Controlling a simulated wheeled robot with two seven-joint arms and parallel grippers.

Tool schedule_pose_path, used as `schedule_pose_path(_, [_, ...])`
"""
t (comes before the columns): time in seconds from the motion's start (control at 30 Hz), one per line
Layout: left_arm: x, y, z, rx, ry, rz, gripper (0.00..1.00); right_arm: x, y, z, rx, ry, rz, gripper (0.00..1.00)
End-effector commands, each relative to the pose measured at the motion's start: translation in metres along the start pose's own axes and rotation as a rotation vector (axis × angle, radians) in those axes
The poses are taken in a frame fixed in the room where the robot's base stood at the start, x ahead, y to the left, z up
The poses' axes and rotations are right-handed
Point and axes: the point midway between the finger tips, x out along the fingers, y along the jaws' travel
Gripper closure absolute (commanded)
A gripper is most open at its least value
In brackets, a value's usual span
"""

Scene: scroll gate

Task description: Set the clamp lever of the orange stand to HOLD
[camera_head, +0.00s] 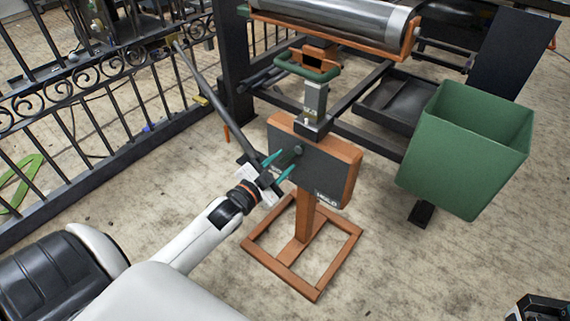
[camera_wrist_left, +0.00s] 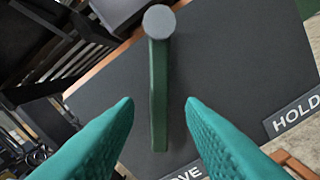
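The orange stand (camera_head: 305,222) stands upright on a square foot in the head view, with a dark panel (camera_head: 325,172) on its face. The HOLD label is at the panel's lower right (camera_head: 327,199) and in the left wrist view (camera_wrist_left: 294,118). The clamp lever (camera_wrist_left: 159,95) is a green bar with a grey round end, pointing down toward a partly hidden label ending in "OVE". My left gripper (camera_head: 284,163) is open in front of the panel, its teal fingers on either side of the lever, with gaps visible. My right gripper (camera_head: 540,308) seems to show only partly at the lower right corner.
A dark long bar (camera_head: 215,98) slants down to behind my left gripper. A green bin (camera_head: 465,145) stands right of the stand. A metal roller (camera_head: 345,20) is behind it, and a black scroll fence (camera_head: 110,100) is at left. The floor in front is clear.

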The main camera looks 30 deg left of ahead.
Motion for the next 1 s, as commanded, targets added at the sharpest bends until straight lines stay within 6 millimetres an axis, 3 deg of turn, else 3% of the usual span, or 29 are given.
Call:
schedule_pose_path(0.2, [0.018,0.000,-0.001,-0.001,0.000,0.000,0.64,0.002,0.000,-0.001,-0.003,-0.019,0.008,0.64])
schedule_pose_path(0.5, [0.020,0.000,0.000,-0.001,0.001,-0.001,0.64,0.004,0.000,-0.002,-0.003,-0.019,0.009,0.64])
schedule_pose_path(0.53, [0.020,0.000,0.000,-0.001,0.001,-0.001,0.65,0.004,0.000,-0.002,-0.003,-0.019,0.009,0.64])
schedule_pose_path(0.73, [0.020,0.000,0.000,-0.001,0.001,-0.001,0.98,0.003,0.000,-0.002,-0.003,-0.019,0.008,0.64])
schedule_pose_path(1.0, [0.020,0.000,0.000,-0.003,0.001,-0.001,1.00,0.004,0.000,-0.002,-0.002,-0.019,0.008,0.64])
